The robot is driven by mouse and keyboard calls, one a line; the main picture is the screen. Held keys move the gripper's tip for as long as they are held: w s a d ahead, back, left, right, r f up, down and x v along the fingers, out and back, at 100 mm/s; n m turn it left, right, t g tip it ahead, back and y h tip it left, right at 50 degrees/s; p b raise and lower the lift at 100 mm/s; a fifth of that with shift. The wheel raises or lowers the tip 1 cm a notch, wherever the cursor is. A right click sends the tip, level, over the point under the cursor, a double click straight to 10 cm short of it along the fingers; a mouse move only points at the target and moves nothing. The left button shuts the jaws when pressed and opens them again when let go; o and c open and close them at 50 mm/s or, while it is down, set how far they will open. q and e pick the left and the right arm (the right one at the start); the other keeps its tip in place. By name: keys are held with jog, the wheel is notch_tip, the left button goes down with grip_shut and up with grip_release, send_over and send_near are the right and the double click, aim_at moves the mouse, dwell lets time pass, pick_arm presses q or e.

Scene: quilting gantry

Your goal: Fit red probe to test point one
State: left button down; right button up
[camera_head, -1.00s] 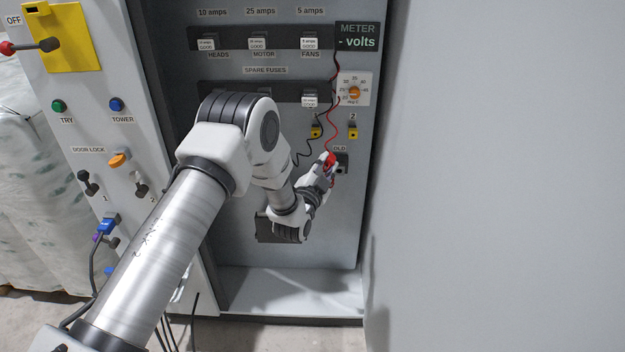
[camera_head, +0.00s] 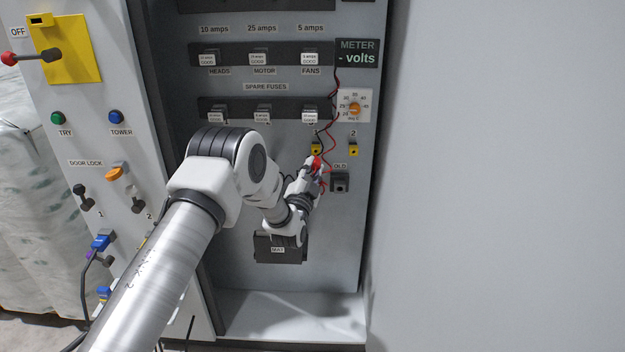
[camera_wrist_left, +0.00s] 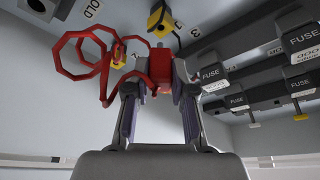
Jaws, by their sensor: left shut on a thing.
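My left gripper (camera_head: 315,168) is shut on the red probe (camera_head: 317,162), just below the yellow test point one (camera_head: 316,149) on the grey panel. In the left wrist view the red probe (camera_wrist_left: 160,72) sits between the fingers, its upper end pointing toward a yellow-and-black socket (camera_wrist_left: 161,20). A gap shows between them there. The red lead makes loops (camera_wrist_left: 75,55) left of the fingers. Yellow test point two (camera_head: 353,150) is to the right in the head view. My right gripper is out of view.
The meter display (camera_head: 358,52) reads "- volts", with a dial (camera_head: 355,107) below it. A dark labelled box (camera_head: 280,247) is below my wrist.

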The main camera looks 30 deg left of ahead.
pick_arm(q)
jog(key=shift+w+a, duration=0.3)
jog(key=shift+w, duration=0.45)
jog(key=shift+w+a+b, duration=0.1)
jog(key=shift+w+b, duration=0.05)
jog(key=shift+b, duration=0.35)
dwell(0.8)
jog(key=shift+w+a+b, duration=0.25)
jog(key=shift+w+b, duration=0.1)
jog(key=shift+w, duration=0.15)
jog(key=shift+w+a+b, duration=0.2)
jog(key=shift+w+b, duration=0.1)
jog(key=shift+w, duration=0.15)
jog(key=c, duration=0.9)
grip_release()
jog(key=v, duration=1.2)
jog(key=shift+a, duration=0.1)
